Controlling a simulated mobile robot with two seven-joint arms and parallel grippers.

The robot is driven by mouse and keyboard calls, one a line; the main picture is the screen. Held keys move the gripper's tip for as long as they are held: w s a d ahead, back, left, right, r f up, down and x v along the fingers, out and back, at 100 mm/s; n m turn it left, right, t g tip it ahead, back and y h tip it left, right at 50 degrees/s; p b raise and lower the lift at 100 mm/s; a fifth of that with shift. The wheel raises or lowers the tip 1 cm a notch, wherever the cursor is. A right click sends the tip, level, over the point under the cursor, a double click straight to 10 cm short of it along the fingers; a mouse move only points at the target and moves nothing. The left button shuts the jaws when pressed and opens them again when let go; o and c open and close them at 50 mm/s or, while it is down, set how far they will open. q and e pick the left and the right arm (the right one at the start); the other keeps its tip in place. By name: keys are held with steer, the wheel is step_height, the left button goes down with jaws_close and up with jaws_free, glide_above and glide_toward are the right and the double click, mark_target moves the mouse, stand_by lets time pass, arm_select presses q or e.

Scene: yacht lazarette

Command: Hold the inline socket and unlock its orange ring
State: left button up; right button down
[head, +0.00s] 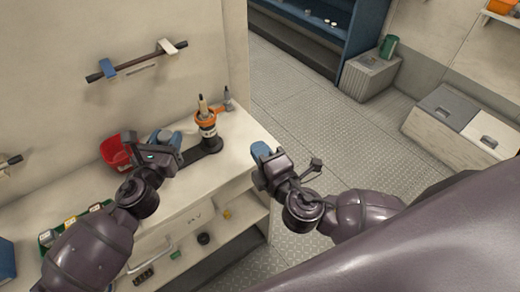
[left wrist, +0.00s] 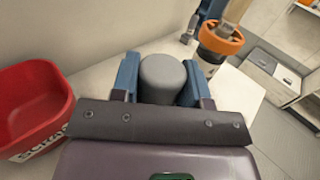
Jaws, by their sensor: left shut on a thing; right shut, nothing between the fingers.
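An upright piece with an orange ring (head: 206,121) near its top and a pale and dark body stands on the bench by a dark bar. It also shows in the left wrist view (left wrist: 221,40), right of my fingers. My left gripper (head: 166,137) is left of it, apart from it. Its blue fingers are shut on a grey cylinder (left wrist: 164,78). I cannot tell whether this cylinder is part of the inline socket. My right gripper (head: 261,150) is shut and empty, off the bench's right edge, right of the orange ring.
A red bin (head: 116,152) stands on the bench (head: 240,130) left of my left gripper. A dark bar (head: 199,152) lies between that gripper and the ringed piece. A rail (head: 135,62) is on the wall above. Shelves below hold small items. The floor (head: 290,105) right of the bench is clear.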

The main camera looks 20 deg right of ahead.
arm_select(q)
steer(key=o, duration=1.2)
